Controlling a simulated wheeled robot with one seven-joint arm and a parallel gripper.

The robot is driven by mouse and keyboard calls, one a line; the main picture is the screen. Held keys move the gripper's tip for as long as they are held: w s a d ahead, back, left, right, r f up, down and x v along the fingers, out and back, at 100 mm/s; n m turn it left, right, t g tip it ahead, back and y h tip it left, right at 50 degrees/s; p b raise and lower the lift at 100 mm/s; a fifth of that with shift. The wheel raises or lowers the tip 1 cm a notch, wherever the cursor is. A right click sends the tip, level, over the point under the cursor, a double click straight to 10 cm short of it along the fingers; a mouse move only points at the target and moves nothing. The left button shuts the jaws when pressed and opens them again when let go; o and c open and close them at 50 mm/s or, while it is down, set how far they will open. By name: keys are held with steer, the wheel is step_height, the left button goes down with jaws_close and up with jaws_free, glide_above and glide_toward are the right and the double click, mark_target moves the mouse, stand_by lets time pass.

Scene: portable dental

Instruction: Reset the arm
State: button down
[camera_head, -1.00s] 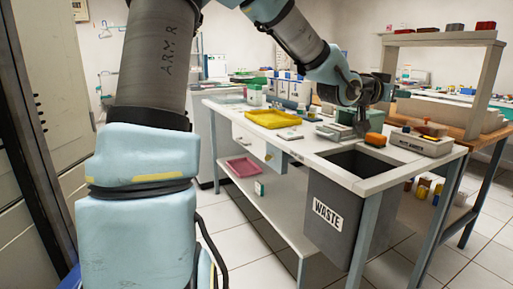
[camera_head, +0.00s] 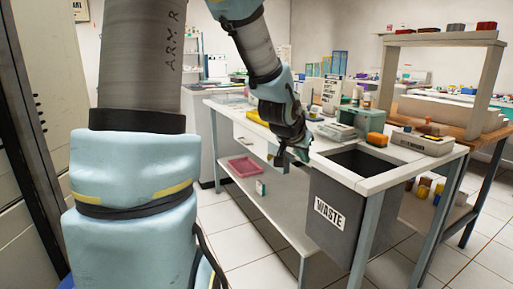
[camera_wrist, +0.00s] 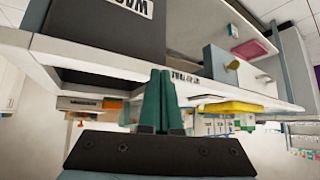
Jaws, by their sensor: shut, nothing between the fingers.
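My arm's forearm slants down from the top of the head view and hides part of the bench top.
A grey bin marked WASTE (camera_head: 336,212) hangs in the bench opening. A green box (camera_head: 360,118) and an orange block (camera_head: 377,139) stand behind it. A pink tray (camera_head: 246,167) lies on the lower shelf. White floor is clear in front.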

steer(key=s+a+f+n+g+y, duration=0.2)
steer(key=s+a+f+n, duration=0.1)
steer(key=s+a, duration=0.55)
steer(key=s+a+f+n+g+y, duration=0.3)
steer(key=s+a, duration=0.2)
steer(key=a, duration=0.7)
step_height(320, 180, down, 12)
steer(key=s+b, duration=0.2)
steer(key=b, duration=0.8)
steer(key=w+p+v, duration=0.3)
steer(key=p+v, duration=1.1)
steer(key=w+r+p+v, duration=0.1)
steer(key=w+p+v, duration=0.2)
steer(key=p+v, duration=1.1)
steer(key=shift+r+g, duration=0.2)
steer(key=shift+g, duration=0.2)
steer(key=shift+d, duration=0.2)
